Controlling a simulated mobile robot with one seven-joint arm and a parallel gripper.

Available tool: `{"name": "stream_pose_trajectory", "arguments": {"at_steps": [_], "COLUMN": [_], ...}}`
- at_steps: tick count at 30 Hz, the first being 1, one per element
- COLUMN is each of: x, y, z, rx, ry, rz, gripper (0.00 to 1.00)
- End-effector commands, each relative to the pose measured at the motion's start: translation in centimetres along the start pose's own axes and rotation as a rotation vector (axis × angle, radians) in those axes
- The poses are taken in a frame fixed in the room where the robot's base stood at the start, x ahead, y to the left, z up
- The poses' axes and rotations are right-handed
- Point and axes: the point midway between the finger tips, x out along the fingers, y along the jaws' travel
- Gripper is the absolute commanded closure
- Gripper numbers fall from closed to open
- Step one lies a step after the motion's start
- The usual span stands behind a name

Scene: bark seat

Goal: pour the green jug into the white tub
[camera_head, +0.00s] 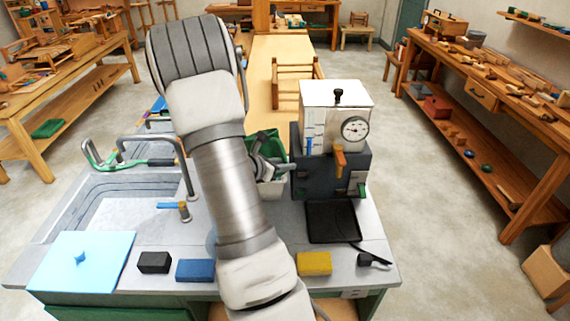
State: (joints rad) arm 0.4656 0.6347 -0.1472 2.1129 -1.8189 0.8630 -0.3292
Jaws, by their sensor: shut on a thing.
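The green jug (272,143) is partly visible behind my arm and gripper, above the white tub. Its left side is hidden by my arm, and I cannot tell its exact tilt or whether anything flows from it. My gripper (267,166) is shut on the jug. The white tub (272,188) stands on the grey counter, left of the dark machine. Only its lower right part shows; its opening and contents are hidden by the jug, gripper and arm.
A machine with a gauge (332,140) stands close right of the tub. A sink (115,205) with a tap lies left. A black tray (332,222), yellow block (314,263), blue block (195,270) and black block (154,262) lie toward the front.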

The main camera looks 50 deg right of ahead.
Motion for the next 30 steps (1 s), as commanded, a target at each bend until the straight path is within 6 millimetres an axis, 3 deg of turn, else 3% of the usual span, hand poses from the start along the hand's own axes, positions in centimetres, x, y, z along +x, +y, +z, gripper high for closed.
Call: {"name": "stream_pose_trajectory", "arguments": {"at_steps": [30], "x": [-0.44], "y": [0.40], "z": [1.04], "rx": [-0.042], "ry": [0.003], "rz": [-0.024], "gripper": [1.00]}}
